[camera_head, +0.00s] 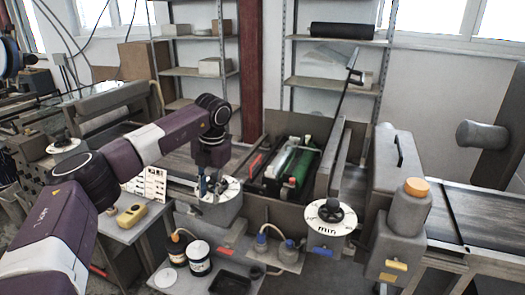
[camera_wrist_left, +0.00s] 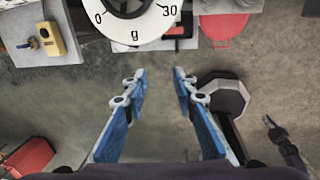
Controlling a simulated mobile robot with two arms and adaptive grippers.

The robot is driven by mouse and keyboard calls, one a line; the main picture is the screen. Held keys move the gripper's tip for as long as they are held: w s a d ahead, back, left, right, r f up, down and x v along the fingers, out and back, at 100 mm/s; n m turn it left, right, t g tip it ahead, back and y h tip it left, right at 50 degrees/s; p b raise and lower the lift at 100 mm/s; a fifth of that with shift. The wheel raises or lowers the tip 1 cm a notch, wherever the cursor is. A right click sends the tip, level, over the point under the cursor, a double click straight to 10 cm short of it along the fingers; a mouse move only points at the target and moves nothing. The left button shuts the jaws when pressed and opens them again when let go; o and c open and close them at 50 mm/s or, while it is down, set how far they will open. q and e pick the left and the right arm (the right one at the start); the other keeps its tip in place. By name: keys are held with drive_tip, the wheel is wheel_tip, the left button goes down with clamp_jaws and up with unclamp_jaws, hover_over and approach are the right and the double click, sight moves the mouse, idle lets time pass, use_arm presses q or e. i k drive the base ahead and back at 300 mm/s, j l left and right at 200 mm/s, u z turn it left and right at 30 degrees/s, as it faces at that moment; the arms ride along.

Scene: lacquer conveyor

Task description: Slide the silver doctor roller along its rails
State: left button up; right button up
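The lacquer machine's roller bay holds a silver roller (camera_head: 283,157), seen small and from above in the head view. It lies beside a green roller (camera_head: 301,167). My left gripper (camera_head: 204,188) points down over the left white dial (camera_head: 226,190), to the left of the roller bay and apart from the silver roller. In the left wrist view its blue fingers (camera_wrist_left: 159,76) are spread with nothing between them. The same dial (camera_wrist_left: 136,38), marked 0, 30 and g, is at the top there. The silver roller cannot be made out in the wrist view. My right gripper is not in view.
A second dial marked min (camera_head: 331,228) stands at the machine's right front. Dark jars (camera_head: 199,265) and bottles sit in front of the machine. A yellow device (camera_head: 131,216) lies on the left table. A grey housing with an orange cap (camera_head: 417,187) stands at the right.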

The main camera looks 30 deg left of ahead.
sight(281, 160)
drive_tip(key=i, duration=1.15)
